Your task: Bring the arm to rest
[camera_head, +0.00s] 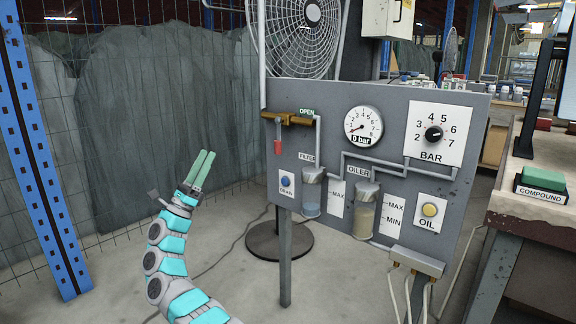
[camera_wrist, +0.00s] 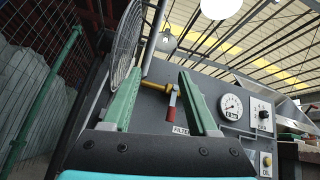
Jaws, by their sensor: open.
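My gripper (camera_head: 203,168) has two green fingers pointing up, at the end of my teal and grey arm left of the grey panel. In the wrist view my gripper (camera_wrist: 160,100) is open and empty, its two fingers well apart. Between them the panel's brass valve (camera_wrist: 157,88) with its red handle (camera_wrist: 171,104) shows beyond. In the head view the red handle (camera_head: 278,146) hangs down from the brass valve (camera_head: 290,118). My gripper is apart from the panel and touches nothing.
The grey panel (camera_head: 400,106) carries a pressure gauge (camera_head: 363,125), a BAR dial (camera_head: 433,134), a filter and an oiler. A fan (camera_head: 300,30) stands behind it. A blue post (camera_head: 42,150) and wire fence are left. A workbench (camera_head: 540,205) stands right.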

